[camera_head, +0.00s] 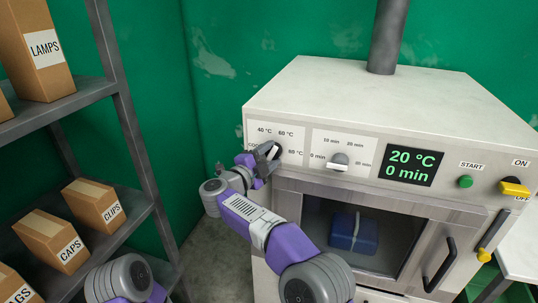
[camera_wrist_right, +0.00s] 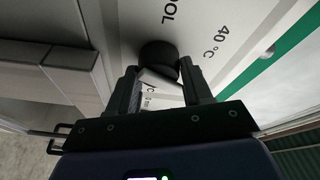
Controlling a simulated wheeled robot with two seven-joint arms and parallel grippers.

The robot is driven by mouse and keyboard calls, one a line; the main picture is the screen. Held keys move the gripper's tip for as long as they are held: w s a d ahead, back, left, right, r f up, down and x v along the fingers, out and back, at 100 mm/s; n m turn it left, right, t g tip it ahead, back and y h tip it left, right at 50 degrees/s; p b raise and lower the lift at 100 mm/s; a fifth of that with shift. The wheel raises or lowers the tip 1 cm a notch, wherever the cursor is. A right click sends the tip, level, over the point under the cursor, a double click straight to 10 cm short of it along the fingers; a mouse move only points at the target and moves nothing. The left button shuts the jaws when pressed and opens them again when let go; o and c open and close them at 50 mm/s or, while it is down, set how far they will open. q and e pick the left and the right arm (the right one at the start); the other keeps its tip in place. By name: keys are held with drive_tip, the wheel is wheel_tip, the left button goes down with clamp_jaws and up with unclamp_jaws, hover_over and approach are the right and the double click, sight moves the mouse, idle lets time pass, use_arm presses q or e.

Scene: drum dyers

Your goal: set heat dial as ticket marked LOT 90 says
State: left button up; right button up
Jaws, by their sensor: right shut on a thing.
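The heat dial (camera_head: 275,151) is a dark round knob with a white pointer bar on the left of the machine's front panel. Marks of 40 °C, 60 °C and a partly hidden one around 85 °C surround it. My right gripper (camera_head: 266,158) is at the dial, its fingers shut around the knob. In the right wrist view the black knob (camera_wrist_right: 158,53) sits between the two fingertips (camera_wrist_right: 160,72), with COOL and 40 °C printed beside it. My gripper hides part of the panel. The ticket marked LOT 90 is not in view. My left gripper is not in view.
A minute dial (camera_head: 339,161) stands right of the heat dial, and a display (camera_head: 400,164) reads 20 °C, 0 min. A green START button (camera_head: 465,182) and yellow ON/OFF switch (camera_head: 514,188) are farther right. A blue bundle (camera_head: 353,232) lies inside the machine. A shelf (camera_head: 150,208) holds boxes at left.

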drive_tip(key=shift+d+r+m, duration=0.1)
drive_tip(key=shift+r+m, duration=0.05)
drive_tip(key=shift+m, duration=0.45)
drive_tip(key=o, duration=1)
drive_tip(key=shift+o, duration=0.2)
drive_tip(key=shift+s+a, duration=0.35)
drive_tip(key=shift+s, duration=0.05)
drive_tip(key=v, duration=0.6)
drive_tip(key=shift+s, duration=0.3)
drive_tip(key=shift+a, duration=0.15)
